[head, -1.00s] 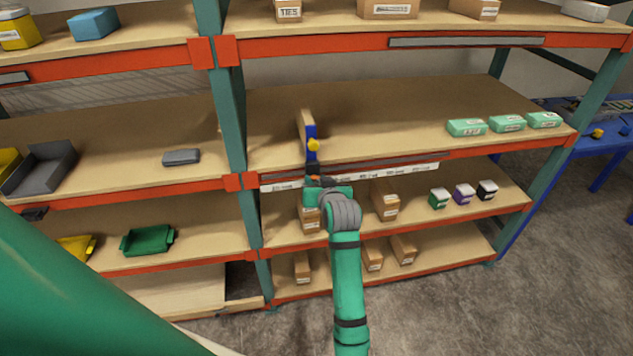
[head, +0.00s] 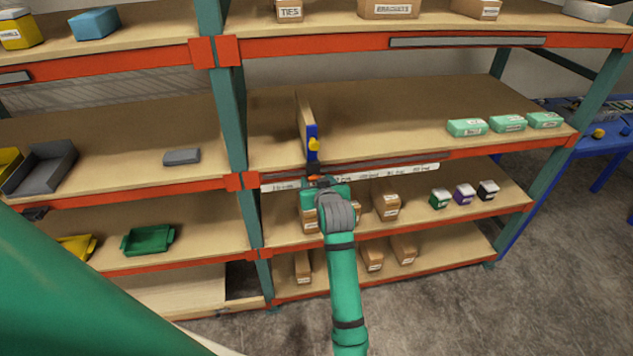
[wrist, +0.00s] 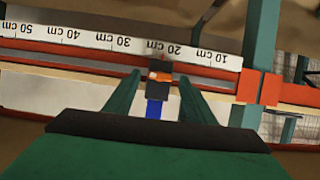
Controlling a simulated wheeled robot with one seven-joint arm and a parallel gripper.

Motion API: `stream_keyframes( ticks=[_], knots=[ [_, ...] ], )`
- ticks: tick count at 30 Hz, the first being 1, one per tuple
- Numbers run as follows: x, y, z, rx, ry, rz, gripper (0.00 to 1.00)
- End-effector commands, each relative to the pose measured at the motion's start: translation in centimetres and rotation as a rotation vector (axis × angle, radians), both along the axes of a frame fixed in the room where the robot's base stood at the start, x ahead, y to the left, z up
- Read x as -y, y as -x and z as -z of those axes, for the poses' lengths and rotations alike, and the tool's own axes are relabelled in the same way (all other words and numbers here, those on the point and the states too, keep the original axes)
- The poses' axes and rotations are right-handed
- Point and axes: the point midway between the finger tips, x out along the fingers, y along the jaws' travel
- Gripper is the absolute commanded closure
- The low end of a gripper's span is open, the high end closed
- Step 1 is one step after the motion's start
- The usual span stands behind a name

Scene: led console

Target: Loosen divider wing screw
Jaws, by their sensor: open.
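The divider (head: 304,115) stands upright on the middle shelf, a tan panel with a blue front end (head: 312,132). The yellow wing screw (head: 314,144) shows on that blue front in the head view. My gripper (head: 318,183) is open at the shelf's front edge, below the wing screw and apart from it. In the wrist view my gripper (wrist: 160,95) has a finger on each side of the picture's middle. Between them show a blue strip (wrist: 155,110) and a black piece with an orange mark (wrist: 160,76). No yellow screw shows there.
A white scale strip (head: 385,176) with centimetre marks runs along the shelf's orange front beam (head: 480,151). Cartons (head: 386,206) stand on the shelf below. A teal post (head: 229,110) rises left of the divider. The shelf right of the divider is free up to several green boxes (head: 467,127).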

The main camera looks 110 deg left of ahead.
Motion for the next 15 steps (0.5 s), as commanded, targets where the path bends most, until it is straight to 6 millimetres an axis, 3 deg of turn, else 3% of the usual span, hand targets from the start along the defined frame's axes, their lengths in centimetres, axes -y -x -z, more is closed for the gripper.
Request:
stream_keyframes(
  ticks=[5,15],
  knots=[
    [1.4,-0.9,-0.7,-0.001,-0.001,0.001,0.5],
    [6.4,-3.8,-3.1,-0.001,-0.001,0.001,0.5]
  ],
)
